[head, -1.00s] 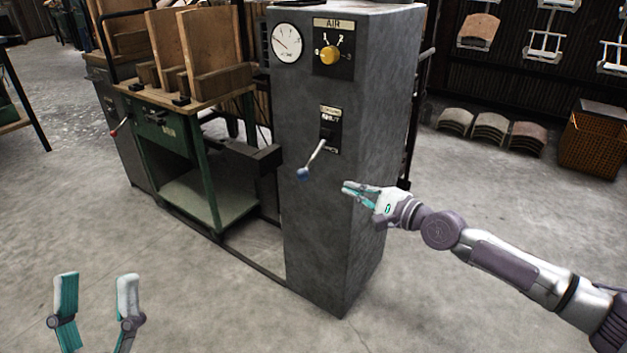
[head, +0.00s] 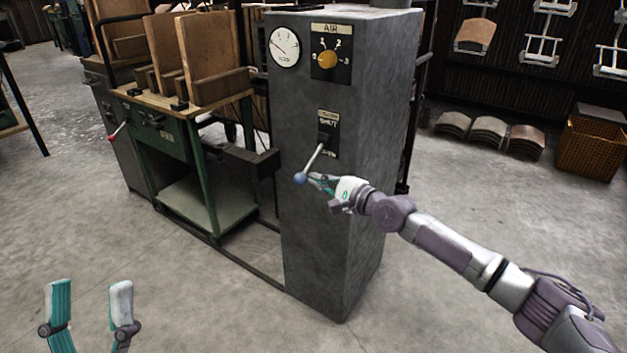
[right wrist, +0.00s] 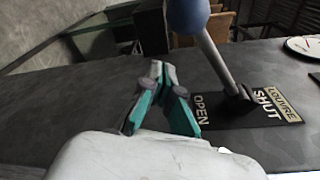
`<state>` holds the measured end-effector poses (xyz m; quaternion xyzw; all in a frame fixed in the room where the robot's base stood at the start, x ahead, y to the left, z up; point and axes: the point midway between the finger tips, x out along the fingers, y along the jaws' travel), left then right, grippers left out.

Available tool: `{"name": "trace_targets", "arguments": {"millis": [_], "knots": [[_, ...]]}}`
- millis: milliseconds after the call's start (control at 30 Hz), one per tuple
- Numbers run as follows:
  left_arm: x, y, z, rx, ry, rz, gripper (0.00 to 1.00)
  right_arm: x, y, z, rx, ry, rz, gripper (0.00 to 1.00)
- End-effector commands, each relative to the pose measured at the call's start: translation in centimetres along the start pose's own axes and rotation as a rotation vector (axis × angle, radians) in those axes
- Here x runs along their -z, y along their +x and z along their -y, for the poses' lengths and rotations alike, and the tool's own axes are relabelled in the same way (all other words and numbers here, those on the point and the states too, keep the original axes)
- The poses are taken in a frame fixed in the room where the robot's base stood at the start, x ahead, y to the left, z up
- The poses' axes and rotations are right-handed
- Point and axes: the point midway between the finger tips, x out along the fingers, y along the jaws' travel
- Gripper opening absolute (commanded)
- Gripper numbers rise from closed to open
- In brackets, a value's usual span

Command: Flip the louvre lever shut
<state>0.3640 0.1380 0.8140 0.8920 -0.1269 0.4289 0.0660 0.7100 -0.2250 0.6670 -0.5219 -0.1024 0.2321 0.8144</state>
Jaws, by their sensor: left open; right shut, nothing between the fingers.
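The louvre lever (head: 314,160) is a pale rod with a blue ball at its lower end. It slants out and down from a black plate (head: 328,135) marked SHUT at the top and OPEN at the bottom, on the grey cabinet front. My right gripper (head: 316,184) is shut and empty, close to the ball and just below right of it in the head view. In the right wrist view, the fingertips (right wrist: 157,68) are beside the lever (right wrist: 213,52); whether they touch it I cannot tell. My left gripper (head: 90,290) is open and empty, low at the left.
The grey cabinet (head: 335,235) also carries a round gauge (head: 284,47) and a yellow AIR knob (head: 327,60). A green bench (head: 165,135) with wooden boards stands to its left. A wicker basket (head: 592,148) stands at the right. Bare floor lies in front.

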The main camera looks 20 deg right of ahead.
Motion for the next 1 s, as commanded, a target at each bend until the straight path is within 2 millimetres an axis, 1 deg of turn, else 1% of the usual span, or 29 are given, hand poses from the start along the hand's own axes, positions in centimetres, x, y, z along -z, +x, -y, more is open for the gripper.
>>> {"name": "trace_targets", "arguments": {"millis": [100,233,333,400,500,700,833,1000], "knots": [[-2.1,0.2,0.3,0.005,0.008,0.136,0.61,-0.6,-0.2,0.1,-0.002,0.001,0.001,0.0],[-4.8,-0.3,0.7,0.012,0.016,0.306,0.61,-1.1,-0.4,0.2,-0.002,0.003,0.0,0.0],[-6.8,-1.1,1.0,0.018,0.021,0.437,0.61,-1.4,-0.6,0.2,-0.001,0.003,-0.001,0.0],[-8.1,-1.8,1.2,0.022,0.025,0.524,0.61,-2.0,-0.7,0.1,-0.002,0.003,0.003,0.0],[-9.6,-2.9,1.5,0.028,0.029,0.633,0.61,-2.5,-0.8,0.1,-0.001,0.003,0.003,0.0],[-11.3,-4.6,1.9,0.036,0.033,0.772,0.61,-3.1,-1.1,0.0,-0.001,0.002,0.001,0.0],[-11.7,-5.1,1.9,0.038,0.034,0.807,0.61,-3.1,-1.1,0.0,0.0,0.001,0.0,0.0],[-11.8,-5.2,1.9,0.039,0.034,0.813,0.61,-3.1,-1.2,0.0,0.0,0.001,-0.001,0.0]]}}
